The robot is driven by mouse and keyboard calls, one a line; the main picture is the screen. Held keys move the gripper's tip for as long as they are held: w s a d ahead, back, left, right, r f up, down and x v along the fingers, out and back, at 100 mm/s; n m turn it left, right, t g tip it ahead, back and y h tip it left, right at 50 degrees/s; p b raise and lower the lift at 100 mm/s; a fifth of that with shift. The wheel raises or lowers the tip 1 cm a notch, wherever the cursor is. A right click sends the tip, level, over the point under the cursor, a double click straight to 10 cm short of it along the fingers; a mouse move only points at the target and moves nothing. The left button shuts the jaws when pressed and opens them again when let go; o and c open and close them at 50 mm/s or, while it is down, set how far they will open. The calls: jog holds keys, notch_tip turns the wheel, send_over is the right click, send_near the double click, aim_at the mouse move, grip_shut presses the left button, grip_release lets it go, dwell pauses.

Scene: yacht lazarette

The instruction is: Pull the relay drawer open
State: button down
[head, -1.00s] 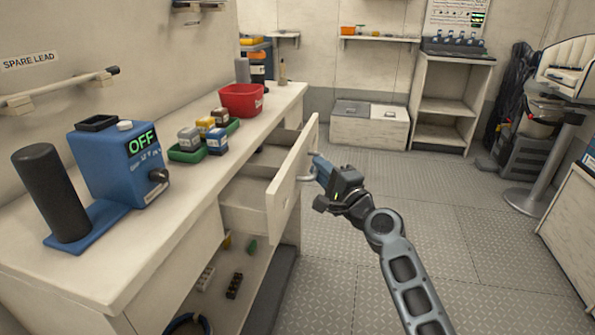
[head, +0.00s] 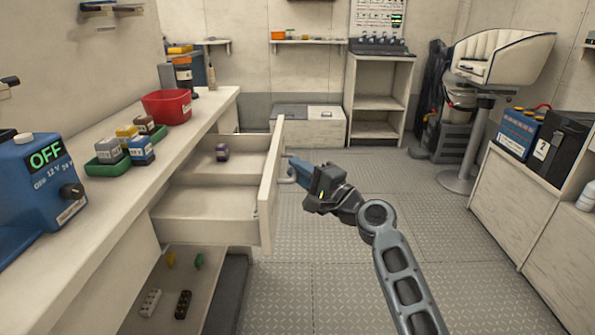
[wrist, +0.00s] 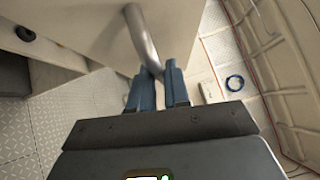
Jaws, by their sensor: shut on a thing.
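The relay drawer (head: 205,213) stands well out from the workbench, with its inside in view. A small purple relay (head: 222,152) sits in its rear part, behind a divider. My gripper (head: 294,172) is at the outer side of the drawer front (head: 268,190), shut on the bar handle (head: 286,180). In the wrist view the two blue fingertips (wrist: 158,75) close around the metal handle (wrist: 140,38). The fingers hide part of the handle.
The bench top holds a blue tester (head: 35,180) reading OFF, a green tray (head: 105,168) of relays and a red bin (head: 167,105). A shelf below (head: 160,290) holds small parts. Open floor (head: 340,280) lies right of the drawer; a battery counter (head: 540,200) stands far right.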

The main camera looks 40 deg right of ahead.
jog(key=c, duration=1.2)
grip_release()
jog(key=shift+o, duration=0.2)
jog(key=shift+s, duration=0.1)
jog(key=s+d+f, duration=0.1)
jog(key=s, duration=0.6)
jog(key=shift+s, duration=0.25)
